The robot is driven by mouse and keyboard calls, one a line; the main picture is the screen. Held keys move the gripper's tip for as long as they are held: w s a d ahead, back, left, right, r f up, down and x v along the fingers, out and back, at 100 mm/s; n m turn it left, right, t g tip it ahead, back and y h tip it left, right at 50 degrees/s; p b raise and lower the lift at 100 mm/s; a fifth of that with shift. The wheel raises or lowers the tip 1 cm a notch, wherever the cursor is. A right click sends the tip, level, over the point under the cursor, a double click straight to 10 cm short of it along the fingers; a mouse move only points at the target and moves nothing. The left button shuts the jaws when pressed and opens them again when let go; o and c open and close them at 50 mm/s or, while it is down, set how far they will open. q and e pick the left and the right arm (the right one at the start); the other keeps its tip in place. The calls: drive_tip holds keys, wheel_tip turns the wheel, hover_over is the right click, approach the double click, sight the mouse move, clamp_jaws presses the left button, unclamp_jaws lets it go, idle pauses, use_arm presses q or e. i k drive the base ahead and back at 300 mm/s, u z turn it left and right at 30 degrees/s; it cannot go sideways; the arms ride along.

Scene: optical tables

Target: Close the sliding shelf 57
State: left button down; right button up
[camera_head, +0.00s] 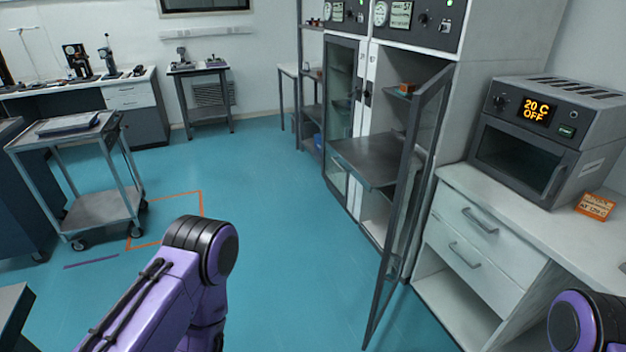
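A flat grey sliding shelf (368,160) sticks out of the tall cabinet on the right, past its front. The cabinet's right glass door (412,190) stands swung open toward me, to the right of the shelf. The left glass door (341,105) looks shut. My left arm comes up from the bottom, well short of the shelf; its gripper is not visible. Only a small part of my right arm shows at the bottom right corner, and its gripper is out of the picture too.
A white counter with drawers (485,230) stands right of the open door and carries an oven (545,140) and an orange box (595,206). A wheeled cart (103,206) stands at the left. The blue floor (270,200) before the cabinet is clear.

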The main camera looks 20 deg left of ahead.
sight(374, 160)
drive_tip(key=u, duration=0.15)
drive_tip(key=i, duration=1.65)
drive_tip(key=z, duration=0.05)
